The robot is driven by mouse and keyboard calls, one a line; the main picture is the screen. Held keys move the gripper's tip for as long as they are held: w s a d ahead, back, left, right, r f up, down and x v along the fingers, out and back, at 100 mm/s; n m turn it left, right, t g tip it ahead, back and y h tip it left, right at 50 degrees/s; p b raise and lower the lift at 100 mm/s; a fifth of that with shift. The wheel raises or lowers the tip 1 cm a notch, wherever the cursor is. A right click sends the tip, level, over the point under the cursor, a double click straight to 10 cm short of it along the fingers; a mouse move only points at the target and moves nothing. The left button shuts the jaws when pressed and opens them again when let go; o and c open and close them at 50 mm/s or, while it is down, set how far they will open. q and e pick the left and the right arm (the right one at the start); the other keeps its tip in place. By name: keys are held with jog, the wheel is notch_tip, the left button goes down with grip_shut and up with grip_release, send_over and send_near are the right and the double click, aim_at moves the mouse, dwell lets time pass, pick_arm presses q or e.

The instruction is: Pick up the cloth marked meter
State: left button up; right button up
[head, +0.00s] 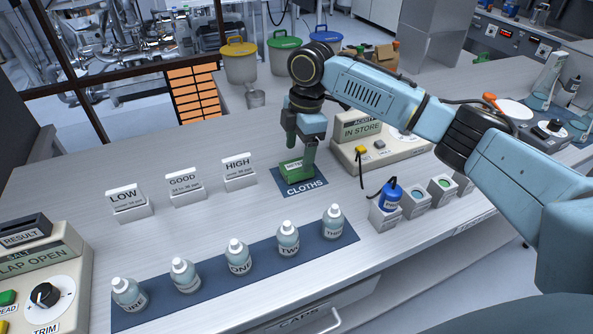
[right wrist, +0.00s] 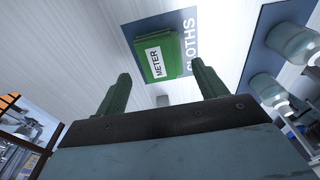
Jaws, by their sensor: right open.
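The green cloth marked METER (head: 293,170) lies folded on the dark blue CLOTHS mat (head: 317,190) in the middle of the bench. In the right wrist view the cloth (right wrist: 155,58) is beyond the fingertips, with its white label readable. My right gripper (head: 299,150) points down close over the cloth, one green finger on either side in the head view. In the right wrist view the gripper (right wrist: 161,70) is open, with nothing between its fingers. The fingers partly cover the cloth in the head view. My left gripper is not in view.
Several bottles (head: 238,257) stand on a long blue mat in front. LOW, GOOD and HIGH (head: 239,170) card holders stand to the left. Bench between cards and bottles is clear.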

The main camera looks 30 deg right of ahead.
aim_at(297, 166)
jog(key=f, duration=0.4)
jog(key=shift+a+b, duration=0.25)
jog(key=shift+b, duration=0.05)
jog(key=shift+r, duration=0.1)
jog(key=c, duration=1.1)
